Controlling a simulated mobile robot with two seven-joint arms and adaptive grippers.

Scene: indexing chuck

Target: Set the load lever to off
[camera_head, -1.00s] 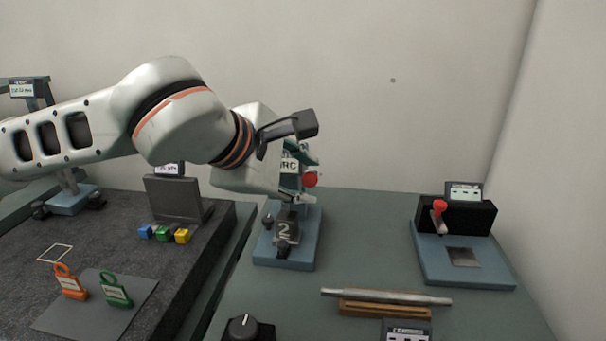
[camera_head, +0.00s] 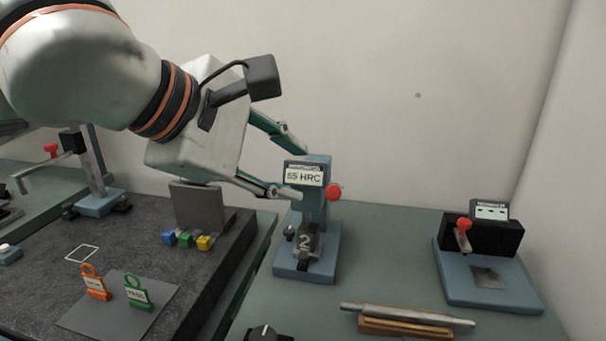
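The teal tester (camera_head: 316,215) stands on a blue-grey base, with a display reading "55 HRC" and a block marked 2 below it. A lever with a red ball knob (camera_head: 333,191) sticks out at the tester's right side. It seems to be the load lever, but no label on it is readable. My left gripper (camera_head: 301,172) is open, its fingers spread at the left of the tester's head, close to the display. I cannot tell whether they touch it. The knob is to the right of the fingertips and nothing holds it. My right gripper is out of view.
At right stands a black-boxed device (camera_head: 483,238) with another red-knobbed lever. A metal bar (camera_head: 408,314) lies on a wooden rest in front.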

